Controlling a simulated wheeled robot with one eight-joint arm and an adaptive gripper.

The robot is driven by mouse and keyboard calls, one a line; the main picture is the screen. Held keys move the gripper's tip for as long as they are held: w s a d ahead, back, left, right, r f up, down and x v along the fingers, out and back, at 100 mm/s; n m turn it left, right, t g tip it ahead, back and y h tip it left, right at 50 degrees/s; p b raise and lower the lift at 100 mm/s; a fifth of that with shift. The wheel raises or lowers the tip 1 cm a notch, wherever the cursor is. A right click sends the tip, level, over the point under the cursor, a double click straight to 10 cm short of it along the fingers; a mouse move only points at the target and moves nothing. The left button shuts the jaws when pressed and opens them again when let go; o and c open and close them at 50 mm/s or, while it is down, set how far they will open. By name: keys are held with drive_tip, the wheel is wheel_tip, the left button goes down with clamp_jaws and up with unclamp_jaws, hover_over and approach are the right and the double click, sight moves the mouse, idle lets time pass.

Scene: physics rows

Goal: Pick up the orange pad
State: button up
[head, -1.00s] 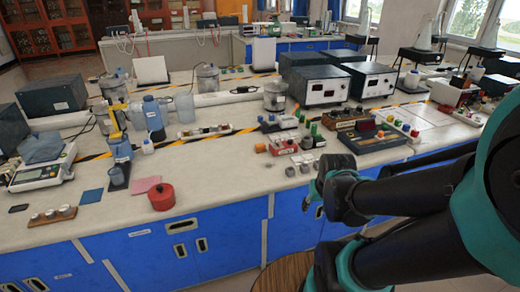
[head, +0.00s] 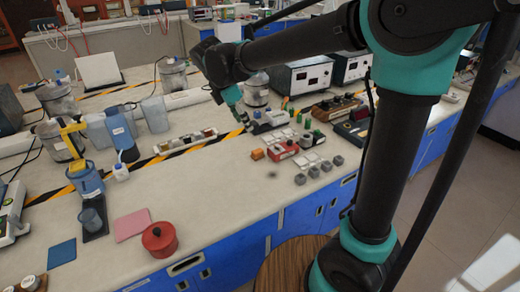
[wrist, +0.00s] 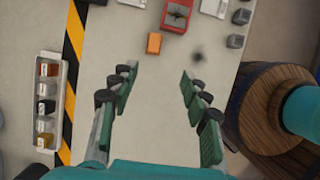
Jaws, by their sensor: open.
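The orange pad (head: 257,154) is a small orange block lying on the pale bench top, beside a red device. It also shows in the wrist view (wrist: 153,43), near the top and beyond my fingertips. My gripper (wrist: 160,72) is open and empty, with its two green-padded fingers wide apart and only bench top between them. The pad lies ahead of the gap, apart from both fingers. In the head view my gripper (head: 240,112) hangs above the bench, up and left of the pad.
The red device (head: 283,148) and several small grey blocks (head: 312,165) stand right of the pad. A tray of small jars (wrist: 48,100) lies left, past the striped tape. A red pot (head: 159,239) and a pink pad (head: 132,225) are nearer. Bench around the orange pad's front is clear.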

hover_over(256, 151)
drive_tip(key=s+a, duration=0.1)
drive_tip(key=s, duration=0.1)
drive_tip(key=shift+n, duration=0.3)
wheel_tip(256, 151, down, 11)
drive_tip(key=shift+w+a+r, duration=0.1)
drive_tip(key=shift+a+r, duration=0.05)
drive_tip(key=shift+a+x, duration=0.15)
drive_tip(key=shift+x, duration=1.25)
drive_tip(key=shift+a+x, duration=0.2)
drive_tip(key=shift+x, duration=1.15)
drive_tip(key=shift+c, duration=0.6)
drive_tip(key=c, duration=0.9)
clamp_jaws()
